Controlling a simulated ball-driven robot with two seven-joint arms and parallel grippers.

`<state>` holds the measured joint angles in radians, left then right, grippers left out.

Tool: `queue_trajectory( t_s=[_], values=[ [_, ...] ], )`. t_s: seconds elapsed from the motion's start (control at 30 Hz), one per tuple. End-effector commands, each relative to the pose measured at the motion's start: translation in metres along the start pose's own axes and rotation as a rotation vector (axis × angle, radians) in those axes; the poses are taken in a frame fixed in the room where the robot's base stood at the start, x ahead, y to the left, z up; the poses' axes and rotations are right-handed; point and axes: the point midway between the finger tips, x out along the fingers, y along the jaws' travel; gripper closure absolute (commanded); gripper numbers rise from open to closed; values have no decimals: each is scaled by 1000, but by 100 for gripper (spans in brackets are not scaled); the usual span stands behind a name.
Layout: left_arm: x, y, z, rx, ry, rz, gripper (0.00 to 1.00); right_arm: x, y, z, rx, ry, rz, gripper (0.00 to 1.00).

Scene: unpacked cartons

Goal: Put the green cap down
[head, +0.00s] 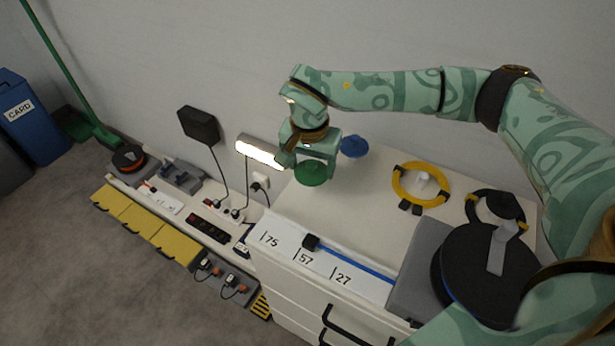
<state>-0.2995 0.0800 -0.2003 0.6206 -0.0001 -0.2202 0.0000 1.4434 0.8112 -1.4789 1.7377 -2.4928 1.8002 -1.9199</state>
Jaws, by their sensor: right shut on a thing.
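The green cap (311,175) is a round, dark green disc at the far left end of the white cabinet top (370,215). My right gripper (312,160) is directly above it, pointing down, and is shut on it. The fingers hide part of the cap's upper side. I cannot tell whether the cap's underside touches the surface. My left gripper is not in view.
A blue cap (354,146) lies just right of the green one. A yellow ring (421,184) and a black ring (495,207) are farther right. A strip (325,262) numbered 75, 57 and 27 runs along the front edge. The surface between is clear.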

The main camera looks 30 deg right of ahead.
Motion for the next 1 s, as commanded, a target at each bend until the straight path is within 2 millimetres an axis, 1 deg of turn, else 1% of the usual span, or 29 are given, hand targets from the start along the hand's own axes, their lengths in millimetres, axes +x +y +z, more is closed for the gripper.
queue_trajectory(
  t_s=[0.03,0.17,0.27,0.3,0.4,0.47,0.53,0.57,0.8,0.83,0.87,0.9,1.0],
  values=[
    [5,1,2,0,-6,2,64,10,-2,-2,0,-3,3,56],
    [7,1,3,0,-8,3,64,14,-4,-7,0,-1,0,56],
    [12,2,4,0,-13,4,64,22,-7,-11,-1,-1,0,56],
    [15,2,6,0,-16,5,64,28,-8,-14,0,-1,1,56],
    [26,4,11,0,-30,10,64,50,-7,-10,-2,-5,5,56],
    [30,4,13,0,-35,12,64,57,-7,-10,-2,-3,4,56],
    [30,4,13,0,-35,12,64,57,-7,-10,-1,-1,2,55],
    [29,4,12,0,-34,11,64,55,-7,-10,-1,0,1,59],
    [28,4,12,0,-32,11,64,55,-7,-10,-1,1,0,59],
    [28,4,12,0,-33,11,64,55,-7,-10,-1,2,-1,32],
    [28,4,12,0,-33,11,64,55,-7,-10,-1,2,-1,23],
    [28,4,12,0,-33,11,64,55,-7,-10,-1,2,-1,12],
    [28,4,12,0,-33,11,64,55,-7,-10,-1,1,-1,12]
  ],
)
